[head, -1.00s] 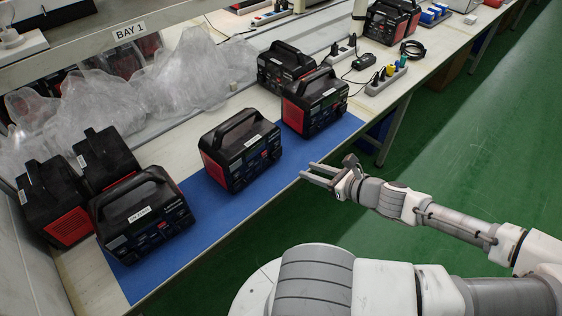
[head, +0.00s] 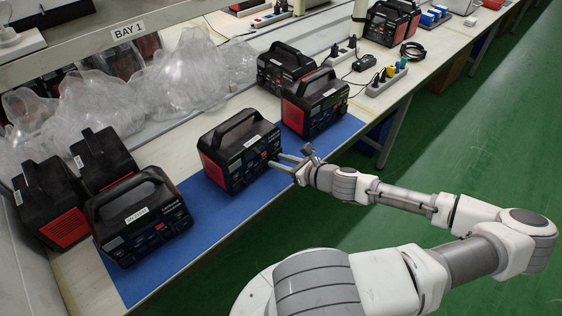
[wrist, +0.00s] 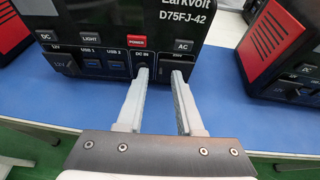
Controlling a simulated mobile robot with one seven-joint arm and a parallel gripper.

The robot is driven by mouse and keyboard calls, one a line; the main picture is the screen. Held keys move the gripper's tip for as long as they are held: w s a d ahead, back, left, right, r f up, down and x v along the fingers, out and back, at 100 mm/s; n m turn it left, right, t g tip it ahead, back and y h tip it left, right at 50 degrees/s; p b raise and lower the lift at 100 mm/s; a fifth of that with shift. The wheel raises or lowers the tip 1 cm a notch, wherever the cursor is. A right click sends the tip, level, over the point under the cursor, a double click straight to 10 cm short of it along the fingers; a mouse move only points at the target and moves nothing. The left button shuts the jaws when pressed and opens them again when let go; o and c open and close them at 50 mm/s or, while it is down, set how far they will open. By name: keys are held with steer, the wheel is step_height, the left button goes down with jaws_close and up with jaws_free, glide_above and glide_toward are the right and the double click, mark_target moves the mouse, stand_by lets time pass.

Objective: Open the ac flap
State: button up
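The black and red power station (head: 238,150) in front of my gripper stands upright on the blue mat. In the wrist view its front panel (wrist: 110,48) shows DC, LIGHT, a red POWER and AC buttons, with ports below. The AC flap (wrist: 203,66) appears as a dark cover under the AC button at the panel's lower right; it looks closed, and the right finger hides part of it. My gripper (head: 277,160) is open and empty. Its fingertips (wrist: 160,72) are close to the panel, between DC IN and the flap; whether they touch it I cannot tell.
Another power station (head: 315,102) stands to the right, and a labelled one (head: 140,215) to the left. The blue mat (head: 215,212) is bare between the left and middle stations. Plastic wrap (head: 130,90) lies behind. A power strip (head: 386,78) is at the back right.

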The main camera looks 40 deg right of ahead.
jaws_close()
stand_by(1.4)
